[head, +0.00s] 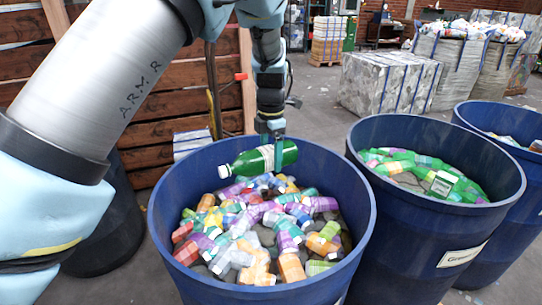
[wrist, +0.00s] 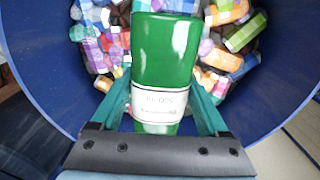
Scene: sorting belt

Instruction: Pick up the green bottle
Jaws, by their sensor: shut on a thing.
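The green bottle (head: 262,159) has a white cap and a pale label, and lies roughly level in the head view. My gripper (head: 271,140) is shut on it around the label, above the mixed bottles in the near blue barrel. In the wrist view, the green bottle (wrist: 165,55) sits between the two teal fingers of my gripper (wrist: 165,110), with its label showing printed text too small to read surely. Its cap end is not visible in the wrist view.
The near blue barrel (head: 345,190) holds many mixed coloured bottles. To its right, a blue barrel (head: 505,190) with a label holds green bottles (head: 400,165). Another blue barrel (head: 480,112) stands at the far right. Wooden boards (head: 165,95) stand behind on the left.

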